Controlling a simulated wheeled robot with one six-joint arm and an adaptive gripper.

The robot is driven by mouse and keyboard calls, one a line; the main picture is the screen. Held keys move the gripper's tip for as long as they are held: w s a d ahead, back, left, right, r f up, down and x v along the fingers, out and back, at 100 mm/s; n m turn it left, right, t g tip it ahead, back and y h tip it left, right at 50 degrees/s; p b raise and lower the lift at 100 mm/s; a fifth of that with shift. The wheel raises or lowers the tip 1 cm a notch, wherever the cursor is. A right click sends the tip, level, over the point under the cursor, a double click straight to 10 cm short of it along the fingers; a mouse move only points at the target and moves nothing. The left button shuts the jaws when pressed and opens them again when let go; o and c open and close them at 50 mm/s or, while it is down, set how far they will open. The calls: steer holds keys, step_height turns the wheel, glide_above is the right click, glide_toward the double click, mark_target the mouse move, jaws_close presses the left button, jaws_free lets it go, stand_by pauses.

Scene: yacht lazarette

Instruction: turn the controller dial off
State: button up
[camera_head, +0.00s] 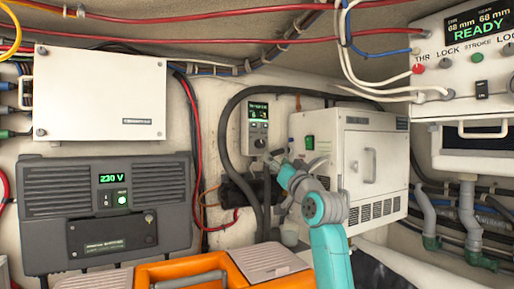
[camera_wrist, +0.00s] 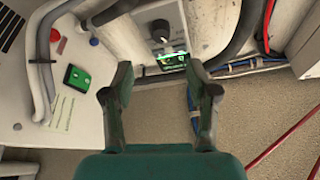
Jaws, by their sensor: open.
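The controller (camera_head: 258,122) is a small grey wall box with a green lit display on its upper part, left of the white cabinet. Its round dark dial (camera_head: 259,143) sits low on its face. In the wrist view the controller (camera_wrist: 150,17) appears inverted, with the dial (camera_wrist: 160,31) above the lit display (camera_wrist: 172,60). My gripper (camera_head: 273,158) is just below and right of the dial in the head view. In the wrist view my gripper (camera_wrist: 163,76) is open and empty, its two fingers apart, with the controller ahead between and beyond the tips. The dial's setting is too small to read.
The white cabinet (camera_head: 349,160), with a green switch, stands right of the controller. A thick dark hose (camera_head: 223,130) curves on its left. A dark 230 V unit (camera_head: 105,212) hangs at left. An orange case (camera_head: 190,270) lies in front. A READY panel (camera_head: 470,60) is upper right.

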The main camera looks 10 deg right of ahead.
mark_target(262, 145)
steer(key=x, duration=1.1)
steer(key=shift+a, duration=0.1)
jaws_close()
steer(key=shift+n+y, duration=0.4)
steer(key=n+y, duration=0.1)
steer(key=n, duration=0.1)
steer(key=n+y, duration=0.1)
steer(key=n, duration=0.2)
steer(key=shift+d+g, duration=0.2)
steer(key=shift+g, duration=0.2)
steer(key=n+g+y, duration=0.1)
steer(key=n, duration=0.2)
steer(key=n+g+y, duration=0.1)
steer(key=n+y, duration=0.1)
steer(key=n, duration=0.2)
steer(key=shift+y, duration=0.3)
steer(key=shift+n, duration=0.4)
